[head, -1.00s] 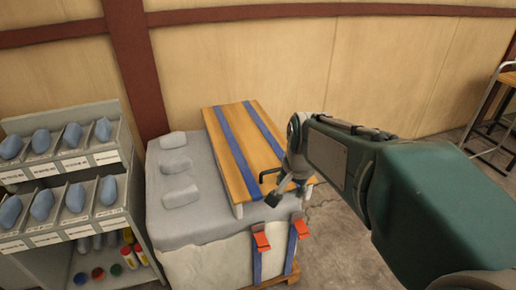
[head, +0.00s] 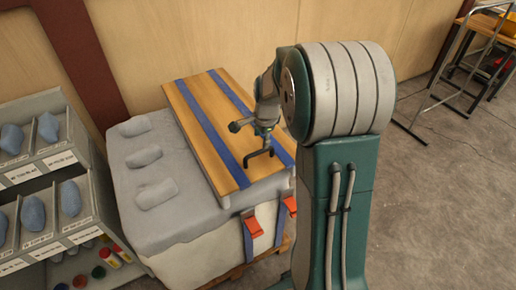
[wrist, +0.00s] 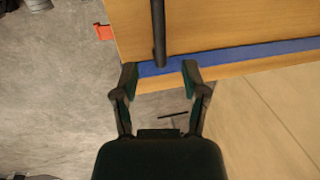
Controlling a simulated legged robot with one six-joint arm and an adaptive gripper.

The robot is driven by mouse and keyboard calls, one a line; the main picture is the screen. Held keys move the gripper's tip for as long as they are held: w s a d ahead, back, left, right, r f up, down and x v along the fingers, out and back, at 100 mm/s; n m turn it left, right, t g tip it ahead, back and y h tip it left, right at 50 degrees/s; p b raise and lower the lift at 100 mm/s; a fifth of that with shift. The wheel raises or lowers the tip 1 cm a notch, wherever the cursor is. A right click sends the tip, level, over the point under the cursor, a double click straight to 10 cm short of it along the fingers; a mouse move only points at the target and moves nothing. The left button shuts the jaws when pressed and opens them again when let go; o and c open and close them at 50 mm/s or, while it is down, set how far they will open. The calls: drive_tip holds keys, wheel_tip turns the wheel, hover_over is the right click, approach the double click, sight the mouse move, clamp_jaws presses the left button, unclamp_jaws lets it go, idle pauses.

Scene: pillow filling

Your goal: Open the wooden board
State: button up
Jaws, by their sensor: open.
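The wooden board (head: 186,105) lies on the grey-covered block, with two blue straps running along its length. In the wrist view the board (wrist: 230,25) fills the upper right, with one blue strap (wrist: 250,53) near its edge. A dark bar (wrist: 158,30) stands out over the board there and ends between my fingertips. My gripper (head: 257,160) is above the near right part of the board in the head view. In the wrist view my gripper (wrist: 161,72) is open, its fingers on either side of the bar's end and apart from it.
Orange-red buckles (head: 252,227) hang on straps at the block's front. Grey pillow shapes (head: 144,156) lie on the block's cover (head: 120,205) left of the board. A shelf of labelled bins (head: 40,165) stands at the left.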

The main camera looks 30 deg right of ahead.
sight(259, 151)
drive_tip(key=f, duration=0.3)
drive_tip(key=w+f, duration=0.1)
drive_tip(key=f, duration=0.2)
drive_tip(key=shift+w+f, duration=0.2)
drive_tip(key=shift+f, duration=0.15)
drive_tip(key=shift+c, duration=0.4)
clamp_jaws()
